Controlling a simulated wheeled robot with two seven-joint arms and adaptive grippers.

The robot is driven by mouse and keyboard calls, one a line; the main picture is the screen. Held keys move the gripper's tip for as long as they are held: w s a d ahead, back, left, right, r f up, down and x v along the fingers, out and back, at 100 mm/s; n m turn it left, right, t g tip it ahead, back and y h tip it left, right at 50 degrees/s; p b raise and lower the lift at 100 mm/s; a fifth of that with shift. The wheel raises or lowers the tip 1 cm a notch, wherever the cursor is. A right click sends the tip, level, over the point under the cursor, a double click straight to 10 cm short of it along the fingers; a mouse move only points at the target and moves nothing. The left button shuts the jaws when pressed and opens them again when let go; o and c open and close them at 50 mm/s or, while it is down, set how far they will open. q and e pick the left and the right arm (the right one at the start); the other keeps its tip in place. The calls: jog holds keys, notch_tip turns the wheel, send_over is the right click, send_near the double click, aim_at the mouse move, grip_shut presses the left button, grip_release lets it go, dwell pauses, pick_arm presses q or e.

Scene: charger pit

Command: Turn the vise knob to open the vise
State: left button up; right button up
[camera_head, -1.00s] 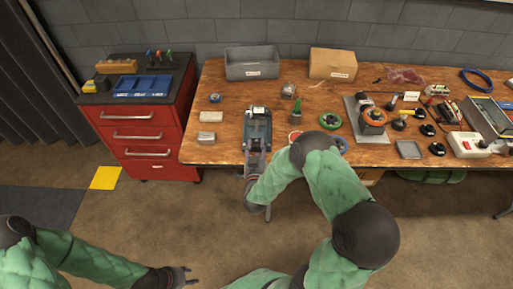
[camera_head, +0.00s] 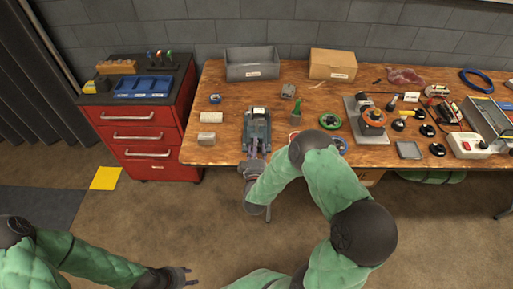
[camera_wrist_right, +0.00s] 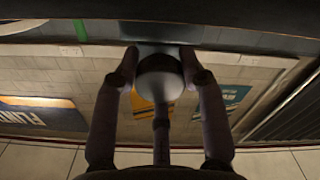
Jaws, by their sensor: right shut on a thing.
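The vise (camera_head: 257,128) is a dark grey-green block at the front edge of the wooden bench in the head view. Its knob (camera_wrist_right: 160,78) is a round grey piece, seen close up in the right wrist view. My right gripper (camera_head: 255,158) is in front of the vise, with its fingers against opposite sides of the knob. In the right wrist view the right gripper (camera_wrist_right: 160,72) is shut on it. The gap between the vise jaws is too small to read. My left gripper (camera_head: 192,275) is low in the head view, empty and open, away from the bench.
A grey bin (camera_head: 252,66) stands behind. A red drawer cabinet (camera_head: 150,135) is at the left.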

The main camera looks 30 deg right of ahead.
jog(key=n, duration=0.4)
jog(key=shift+w+r+n, duration=0.1)
jog(key=shift+n, duration=0.2)
jog(key=n, duration=0.4)
jog(key=shift+a+n+p, duration=0.1)
jog(key=shift+n+p, duration=0.2)
jog(key=shift+p, duration=0.1)
jog(key=n, duration=0.5)
jog(key=shift+p, duration=0.3)
jog(key=shift+f+n, duration=0.15)
jog(key=shift+n, duration=0.9)
jog(key=shift+f+n, duration=0.1)
jog(key=shift+n, duration=0.95)
jog(key=shift+a, duration=0.1)
jog(key=o, duration=0.9)
jog(key=v, duration=1.2)
